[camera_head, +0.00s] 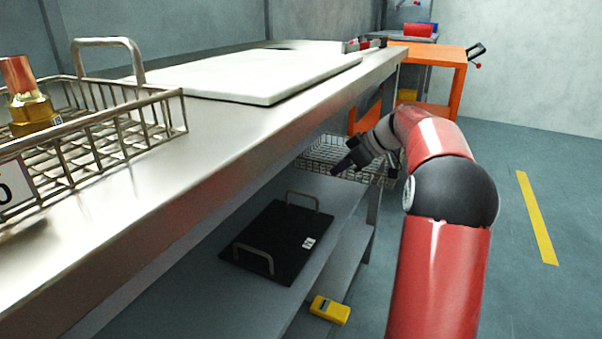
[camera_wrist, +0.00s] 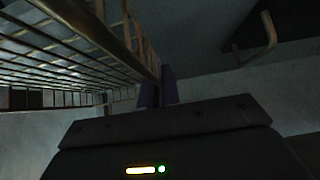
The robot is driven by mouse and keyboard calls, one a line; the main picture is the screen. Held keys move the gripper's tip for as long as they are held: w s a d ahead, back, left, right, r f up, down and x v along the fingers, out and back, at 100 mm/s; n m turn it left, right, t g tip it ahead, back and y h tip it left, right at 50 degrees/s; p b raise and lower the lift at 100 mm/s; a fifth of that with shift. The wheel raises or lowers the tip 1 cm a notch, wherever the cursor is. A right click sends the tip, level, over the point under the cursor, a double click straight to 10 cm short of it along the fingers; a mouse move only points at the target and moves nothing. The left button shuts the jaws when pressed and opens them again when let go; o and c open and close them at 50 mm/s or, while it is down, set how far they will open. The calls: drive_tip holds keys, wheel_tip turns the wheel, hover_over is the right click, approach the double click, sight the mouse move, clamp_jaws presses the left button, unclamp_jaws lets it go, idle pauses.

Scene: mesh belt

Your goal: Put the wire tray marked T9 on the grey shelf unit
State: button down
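A wire tray (camera_head: 322,150) is under the steel bench at its far end, at about lower shelf level. It fills the upper left of the wrist view (camera_wrist: 75,45). No T9 mark can be read on it. My gripper (camera_head: 340,170) is at the tray's near side. In the wrist view its fingers (camera_wrist: 159,88) are close together, with the tray's wire edge between them. Another wire tray (camera_head: 165,95) stands on the bench top at left, holding a brass-coloured fitting; its label is cut off, showing a 0. I cannot clearly identify the grey shelf unit.
The steel bench (camera_head: 225,135) runs along the left and carries a white board (camera_head: 260,85). A black handled tray (camera_head: 285,240) lies on its lower shelf, with a yellow device (camera_head: 330,310) below. An orange table (camera_head: 440,53) stands behind. The floor at right (camera_head: 560,180) is clear.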

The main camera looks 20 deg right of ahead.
sight(307, 169)
drive_tip(key=w+a, duration=0.6)
drive_tip(key=f, duration=0.1)
drive_tip(key=w+a+f, duration=0.1)
drive_tip(key=shift+f, duration=0.7)
drive_tip(key=c, duration=1.6)
unclamp_jaws()
